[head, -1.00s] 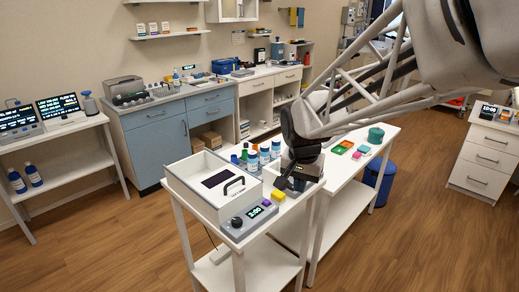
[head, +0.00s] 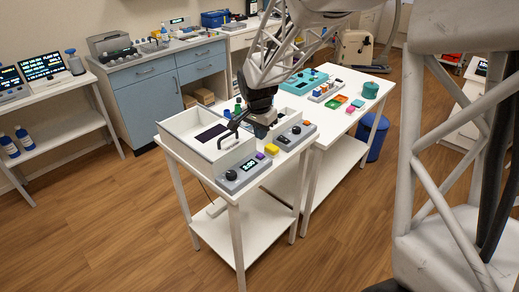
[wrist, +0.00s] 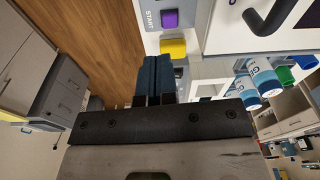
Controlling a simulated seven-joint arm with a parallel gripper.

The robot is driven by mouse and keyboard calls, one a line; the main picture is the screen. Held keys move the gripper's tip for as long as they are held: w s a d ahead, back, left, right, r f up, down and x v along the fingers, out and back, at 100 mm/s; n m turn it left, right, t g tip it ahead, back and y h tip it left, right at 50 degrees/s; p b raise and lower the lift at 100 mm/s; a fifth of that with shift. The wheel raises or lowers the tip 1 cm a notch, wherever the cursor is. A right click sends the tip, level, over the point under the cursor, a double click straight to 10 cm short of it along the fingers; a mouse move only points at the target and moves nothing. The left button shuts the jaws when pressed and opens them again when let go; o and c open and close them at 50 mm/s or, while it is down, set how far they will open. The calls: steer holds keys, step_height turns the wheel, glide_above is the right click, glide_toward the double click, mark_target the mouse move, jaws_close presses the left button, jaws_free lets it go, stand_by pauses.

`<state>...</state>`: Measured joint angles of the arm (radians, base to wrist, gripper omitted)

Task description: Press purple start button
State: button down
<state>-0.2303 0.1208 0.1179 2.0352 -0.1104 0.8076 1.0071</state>
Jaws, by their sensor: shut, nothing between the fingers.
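The purple start button (head: 260,155) sits at the right end of a grey control panel (head: 243,172) with a knob and a lit green display, at the front of the white box. In the wrist view the purple button (wrist: 170,18) is at the top, beside the word START. A yellow block or button (head: 271,149) lies just right of the panel; it also shows in the wrist view (wrist: 172,47), between the fingertips and the purple button. My gripper (wrist: 155,60) is shut and empty, apart from the purple button. In the head view its dark body (head: 262,108) is behind the yellow piece.
The white box (head: 200,130) with a black handle (head: 229,136) stands close left of my gripper. A second grey panel with a knob (head: 296,130) is to the right. Blue-capped bottles (wrist: 262,75) stand nearby in the wrist view. The floor in front is clear.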

mark_target(260, 155)
steer(key=shift+w+a+f, duration=0.45)
steer(key=shift+w+f, duration=0.15)
steer(key=shift+w, duration=0.05)
steer(key=shift+f, duration=0.15)
steer(key=shift+w+d+f, duration=0.15)
steer(key=shift+f, duration=1.5)
steer(key=shift+w+d+f, duration=0.1)
steer(key=shift+f, duration=1.55)
steer(key=shift+f, duration=0.1)
steer(key=shift+f, duration=0.4)
steer(key=shift+s+a+r, duration=0.25)
steer(key=shift+s+a, duration=0.25)
steer(key=shift+s, duration=0.1)
steer(key=shift+s+a+r, duration=0.25)
steer(key=shift+s+a, duration=0.25)
steer(key=shift+s, duration=0.05)
